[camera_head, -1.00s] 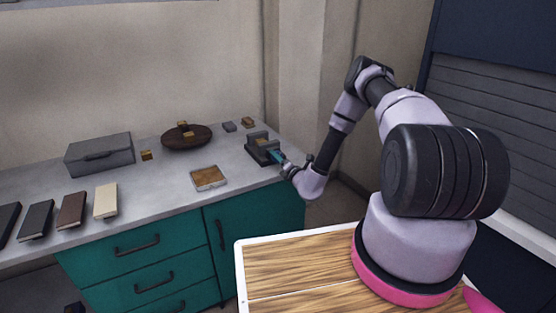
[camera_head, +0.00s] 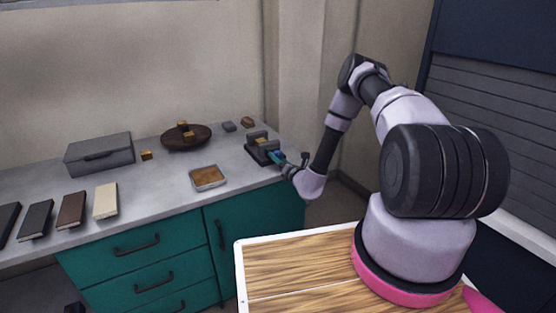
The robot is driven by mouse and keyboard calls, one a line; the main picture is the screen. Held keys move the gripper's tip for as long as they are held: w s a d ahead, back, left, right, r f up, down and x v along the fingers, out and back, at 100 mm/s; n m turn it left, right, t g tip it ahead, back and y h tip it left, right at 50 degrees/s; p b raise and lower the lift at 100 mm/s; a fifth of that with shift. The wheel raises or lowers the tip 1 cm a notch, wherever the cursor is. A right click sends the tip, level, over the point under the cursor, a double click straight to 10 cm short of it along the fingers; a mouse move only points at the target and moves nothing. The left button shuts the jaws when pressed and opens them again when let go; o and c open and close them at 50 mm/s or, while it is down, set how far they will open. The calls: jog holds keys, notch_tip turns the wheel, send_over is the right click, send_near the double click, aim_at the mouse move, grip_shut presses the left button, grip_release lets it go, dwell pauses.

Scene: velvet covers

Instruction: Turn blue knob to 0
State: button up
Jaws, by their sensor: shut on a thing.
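My gripper (camera_head: 278,157) is at the right end of the counter, at the front of a small dark grey device (camera_head: 259,150) with a yellowish part on top. A blue-teal piece shows at the gripper's tip, against the device; it is too small to tell whether it is the blue knob or part of my gripper. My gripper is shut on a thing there. The knob's angle and any number marks cannot be made out.
On the grey counter (camera_head: 155,190) are a shallow tray (camera_head: 208,178), a brown round dish (camera_head: 186,138) with yellowish blocks, a grey box (camera_head: 100,153), and several book-like items at the left. Small blocks (camera_head: 229,126) lie behind the device. Teal drawers (camera_head: 140,282) are below.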

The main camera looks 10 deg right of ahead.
jog(key=shift+f, duration=0.1)
jog(key=o, duration=1.4)
jog(key=shift+c, duration=0.2)
jog(key=shift+s, duration=0.15)
jog(key=v, duration=1)
jog(key=shift+s+d, duration=0.15)
jog(key=shift+s, duration=0.15)
